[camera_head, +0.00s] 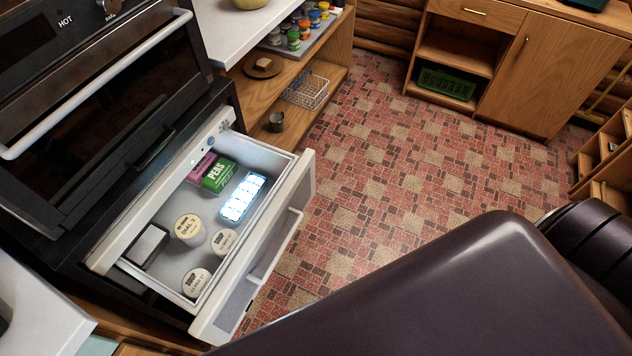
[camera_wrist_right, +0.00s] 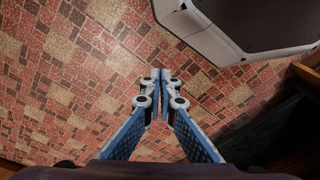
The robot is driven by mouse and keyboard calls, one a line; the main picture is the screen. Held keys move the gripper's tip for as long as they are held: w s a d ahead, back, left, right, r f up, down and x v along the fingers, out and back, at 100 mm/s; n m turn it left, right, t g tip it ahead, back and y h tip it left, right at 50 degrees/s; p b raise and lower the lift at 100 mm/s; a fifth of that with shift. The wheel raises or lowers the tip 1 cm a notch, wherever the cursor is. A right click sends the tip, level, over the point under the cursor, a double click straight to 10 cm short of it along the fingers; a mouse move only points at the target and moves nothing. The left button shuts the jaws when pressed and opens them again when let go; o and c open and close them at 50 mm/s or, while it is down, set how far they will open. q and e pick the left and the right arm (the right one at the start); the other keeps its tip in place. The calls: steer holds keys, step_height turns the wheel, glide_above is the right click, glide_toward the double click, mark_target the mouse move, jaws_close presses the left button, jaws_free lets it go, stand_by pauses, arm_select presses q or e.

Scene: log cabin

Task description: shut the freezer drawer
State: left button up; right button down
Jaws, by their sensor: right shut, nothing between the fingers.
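The freezer drawer (camera_head: 252,285) is pulled well out below the oven, with its white front and bar handle (camera_head: 276,246) facing the open floor. My right gripper (camera_wrist_right: 162,82) shows only in the right wrist view, shut and empty above the brick-pattern floor. My left gripper is out of view.
The oven (camera_head: 95,95) stands above and behind the drawer. A wooden shelf unit with a wire basket (camera_head: 306,91) and a mug (camera_head: 277,122) is beside it. The tiled floor (camera_head: 400,150) in front is clear. My dark arm fills the lower right.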

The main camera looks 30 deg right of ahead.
steer(key=w+d+r+m+t+y+p, duration=0.2)
steer(key=w+r+m, duration=0.8)
steer(key=w+r, duration=0.3)
steer(key=w+d+r+m+t+y+p, duration=0.1)
steer(key=w+d+r+m+t+p, duration=0.15)
steer(key=w+r+m, duration=0.9)
steer(key=w+r+m+t+y+p, duration=0.1)
steer(key=w+r+m+y+p, duration=0.25)
steer(key=r, duration=1.35)
steer(key=b, duration=0.2)
glide_toward(304, 188)
steer(key=s+x, duration=0.1)
steer(key=x, duration=0.3)
steer(key=shift+w+a+f+m+h, duration=0.15)
steer(key=shift+w+a+f+h, duration=0.15)
steer(key=shift+w, duration=0.2)
steer(key=shift+w+a+f+m+h, duration=0.2)
steer(key=shift+w+a, duration=0.1)
steer(key=shift+w, duration=0.15)
